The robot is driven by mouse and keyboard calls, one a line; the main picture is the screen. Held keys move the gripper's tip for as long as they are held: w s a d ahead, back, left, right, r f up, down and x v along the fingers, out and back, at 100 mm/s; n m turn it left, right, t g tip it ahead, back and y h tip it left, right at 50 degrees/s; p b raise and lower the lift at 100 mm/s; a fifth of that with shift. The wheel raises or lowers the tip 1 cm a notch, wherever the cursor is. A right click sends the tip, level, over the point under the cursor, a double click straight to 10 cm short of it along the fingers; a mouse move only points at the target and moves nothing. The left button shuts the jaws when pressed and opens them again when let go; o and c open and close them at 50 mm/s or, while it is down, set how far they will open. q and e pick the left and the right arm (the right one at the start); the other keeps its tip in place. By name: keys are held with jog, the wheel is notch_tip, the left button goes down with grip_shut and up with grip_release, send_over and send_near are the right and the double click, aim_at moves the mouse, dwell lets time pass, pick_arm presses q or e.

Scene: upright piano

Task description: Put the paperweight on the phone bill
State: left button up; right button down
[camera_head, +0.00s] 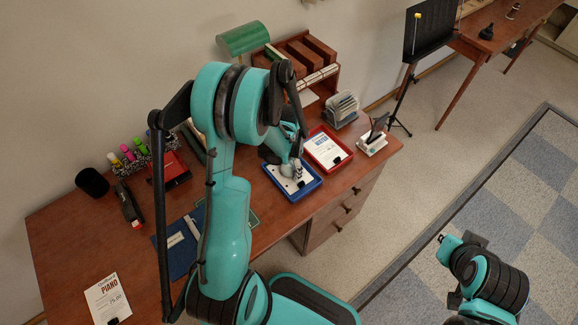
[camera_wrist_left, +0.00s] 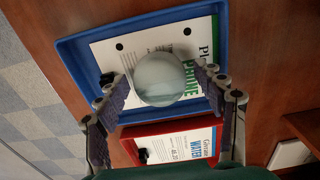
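The paperweight, a pale grey-green ball (camera_wrist_left: 160,79), sits over the phone bill (camera_wrist_left: 112,50) in the left wrist view and covers part of its print. The bill is a white sheet in a blue tray (camera_wrist_left: 66,50); the tray also shows in the head view (camera_head: 304,193). My left gripper (camera_wrist_left: 161,74) is over the tray with a finger on each side of the ball. Small gaps show between fingertips and ball, so it looks open. In the head view the gripper (camera_head: 292,172) hides the ball. My right gripper cannot be made out; only right arm links show at lower right.
A red tray (camera_head: 349,158) with a water bill (camera_head: 322,147) stands right beside the blue tray. A small stand (camera_head: 372,140) and a card rack (camera_head: 341,109) are at the right. Markers, a stapler and a blue folder (camera_head: 178,248) lie on the desk's left half.

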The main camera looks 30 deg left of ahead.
pick_arm(q)
jog(key=shift+r, duration=0.2)
notch_tip(320, 180, up, 11)
jog(key=p, duration=0.4)
jog(key=s+d+r+n+t, duration=0.2)
jog(key=s+d+r+t, duration=0.1)
jog(key=s+d+r, duration=0.2)
jog(key=s+d+r+n+t, duration=0.2)
jog(key=s+d+r+t, duration=0.2)
jog(key=r, duration=0.6)
jog(key=s+d, duration=0.2)
jog(key=shift+s, duration=0.35)
jog(key=shift+f, duration=0.1)
jog(key=shift+f+b, duration=0.7)
jog(key=shift+f, duration=0.15)
